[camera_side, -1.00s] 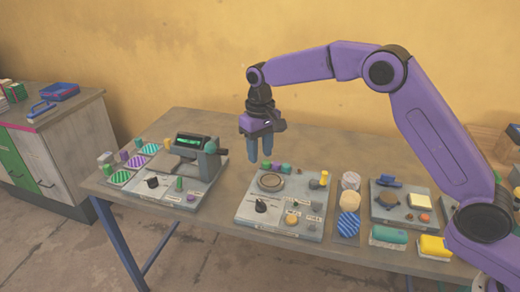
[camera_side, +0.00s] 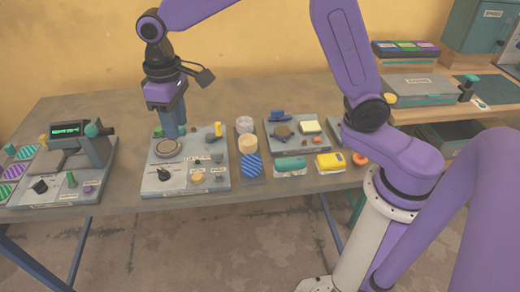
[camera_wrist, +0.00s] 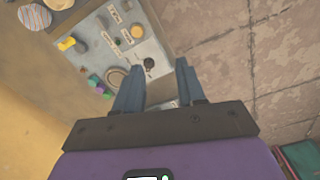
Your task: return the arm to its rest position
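In the side view my gripper (camera_side: 176,135) points down, with its blue-grey fingers just above or behind the grey middle panel (camera_side: 205,180) and its round plate (camera_side: 167,147). I cannot tell the exact height. In the wrist view the two fingers of my gripper (camera_wrist: 160,75) stand apart with nothing between them. The middle panel (camera_wrist: 125,55) lies beyond the fingers in that view, with its black knob (camera_wrist: 149,63) seen near the gap. My purple arm is raised and bent over the table.
To the left stands a device with a green display (camera_side: 68,128). The table (camera_side: 110,105) is bare behind the panels.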

